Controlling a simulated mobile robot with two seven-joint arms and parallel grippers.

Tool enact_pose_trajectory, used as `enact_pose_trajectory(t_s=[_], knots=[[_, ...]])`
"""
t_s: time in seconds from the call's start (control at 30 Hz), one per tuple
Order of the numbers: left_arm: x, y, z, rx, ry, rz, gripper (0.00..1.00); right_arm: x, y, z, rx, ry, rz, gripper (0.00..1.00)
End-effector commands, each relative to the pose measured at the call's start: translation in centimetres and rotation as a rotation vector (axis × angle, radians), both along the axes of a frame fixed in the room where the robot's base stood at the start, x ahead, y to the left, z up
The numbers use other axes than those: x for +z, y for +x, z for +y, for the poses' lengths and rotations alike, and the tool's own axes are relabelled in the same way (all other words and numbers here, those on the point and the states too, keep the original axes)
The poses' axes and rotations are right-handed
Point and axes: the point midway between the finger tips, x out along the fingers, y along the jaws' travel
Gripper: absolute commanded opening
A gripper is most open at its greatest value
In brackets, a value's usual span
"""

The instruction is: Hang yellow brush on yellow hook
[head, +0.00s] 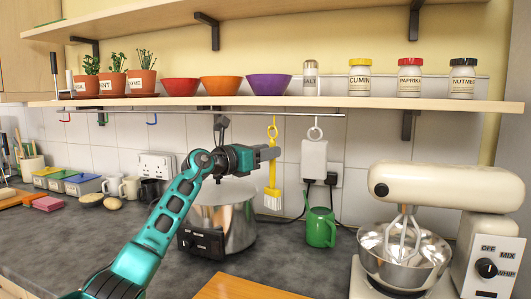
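The yellow brush (272,188) is upright below the rail, handle up and pale bristles down. Its top end is at the yellow hook (273,120); I cannot tell for sure whether its loop is over the hook. My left gripper (271,153) reaches in from the left, and its fingertips overlap the middle of the brush handle. The fingers show side-on, so I cannot tell whether they are closed on the handle or open around it. My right gripper is not in view.
A steel pot (225,215) stands below my gripper.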

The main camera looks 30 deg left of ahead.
Motion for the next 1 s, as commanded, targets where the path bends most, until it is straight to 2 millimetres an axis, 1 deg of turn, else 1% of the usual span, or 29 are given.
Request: enact_pose_trajectory(t_s=[0.03, 0.1, 0.33, 0.47, 0.57, 0.63, 0.8, 1.0], knots=[[0.0, 0.0, 0.0, 0.000, 0.000, 0.000, 0.42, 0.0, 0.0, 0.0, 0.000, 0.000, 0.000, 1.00], [0.0, 0.0, 0.0, 0.000, 0.000, 0.000, 0.48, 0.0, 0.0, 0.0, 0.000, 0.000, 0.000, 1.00], [-0.1, 0.0, 0.0, 0.000, 0.000, 0.001, 0.48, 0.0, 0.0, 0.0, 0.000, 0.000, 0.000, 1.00], [-0.2, -0.6, 0.3, 0.001, 0.000, 0.001, 0.48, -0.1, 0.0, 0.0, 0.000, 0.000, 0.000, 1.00], [-0.3, -1.8, 0.6, 0.002, 0.003, 0.001, 0.48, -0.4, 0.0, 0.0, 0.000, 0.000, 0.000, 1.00], [-0.4, -2.9, 0.9, 0.001, 0.007, 0.002, 0.48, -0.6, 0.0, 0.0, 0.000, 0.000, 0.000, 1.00], [-0.7, -6.4, 2.0, 0.003, 0.006, 0.004, 0.48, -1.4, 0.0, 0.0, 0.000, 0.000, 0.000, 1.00], [-0.7, -9.8, 2.9, 0.001, 0.005, 0.004, 0.48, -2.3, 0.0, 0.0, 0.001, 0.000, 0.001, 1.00]])
